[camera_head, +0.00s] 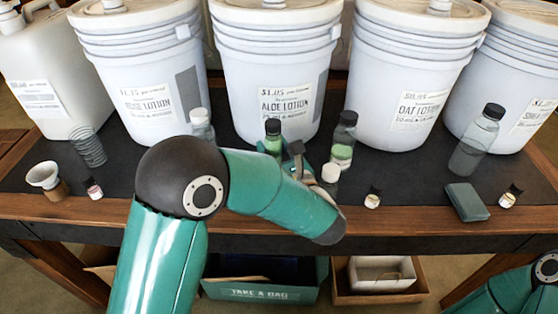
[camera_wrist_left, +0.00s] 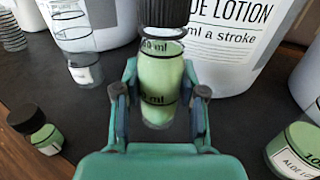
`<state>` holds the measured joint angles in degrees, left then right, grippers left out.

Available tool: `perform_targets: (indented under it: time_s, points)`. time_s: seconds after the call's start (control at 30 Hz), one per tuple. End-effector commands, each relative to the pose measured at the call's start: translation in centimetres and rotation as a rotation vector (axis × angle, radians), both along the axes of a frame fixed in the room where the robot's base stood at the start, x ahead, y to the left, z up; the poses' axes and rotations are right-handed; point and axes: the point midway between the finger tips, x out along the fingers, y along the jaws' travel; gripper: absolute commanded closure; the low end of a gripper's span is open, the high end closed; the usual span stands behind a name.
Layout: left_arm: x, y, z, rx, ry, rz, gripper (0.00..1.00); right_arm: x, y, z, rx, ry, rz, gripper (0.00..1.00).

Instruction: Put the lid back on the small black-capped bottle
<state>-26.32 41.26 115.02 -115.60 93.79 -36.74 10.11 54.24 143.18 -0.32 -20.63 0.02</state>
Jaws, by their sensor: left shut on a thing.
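My left gripper (camera_head: 294,150) is shut on a bottle of green liquid (camera_head: 273,144), partly hidden behind my arm. In the left wrist view the fingers (camera_wrist_left: 163,98) sit on both sides of this clear, upright bottle (camera_wrist_left: 160,75). A black cap (camera_wrist_left: 166,10) is on its top. I cannot tell which is the task's bottle, and I see no loose lid. My right gripper is out of view.
Large white lotion buckets (camera_head: 270,60) line the back. A green bottle with a black cap (camera_head: 343,142) and a white-capped bottle (camera_head: 329,178) stand close right of my gripper. A clear bottle (camera_head: 475,143), a teal block (camera_head: 467,201), a funnel (camera_head: 44,177) and a coil (camera_head: 88,147) stand farther out.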

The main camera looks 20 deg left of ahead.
Motion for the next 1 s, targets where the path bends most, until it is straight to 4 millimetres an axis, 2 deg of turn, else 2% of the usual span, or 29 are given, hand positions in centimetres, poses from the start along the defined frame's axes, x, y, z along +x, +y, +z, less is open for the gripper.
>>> perform_targets:
  time_s: [0.23, 0.63, 0.67, 0.7, 0.8, 1.0]
  points:
    - [0.0, 0.0, -3.5, 0.002, 0.003, -0.001, 1.0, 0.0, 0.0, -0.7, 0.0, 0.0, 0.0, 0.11]
    - [0.0, -0.1, -4.1, 0.001, 0.001, -0.002, 1.0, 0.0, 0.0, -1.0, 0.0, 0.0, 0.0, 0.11]
    - [0.0, -0.1, -4.0, 0.001, 0.001, -0.002, 0.55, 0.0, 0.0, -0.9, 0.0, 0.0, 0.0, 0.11]
    - [0.0, -0.1, -3.9, 0.0, 0.001, -0.002, 0.48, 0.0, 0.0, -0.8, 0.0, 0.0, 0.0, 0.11]
    - [0.0, -0.1, -3.9, 0.0, 0.001, -0.002, 0.34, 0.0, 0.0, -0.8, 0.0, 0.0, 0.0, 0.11]
    - [0.0, -0.1, -3.9, 0.0, 0.001, -0.002, 0.34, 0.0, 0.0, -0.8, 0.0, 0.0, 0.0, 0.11]
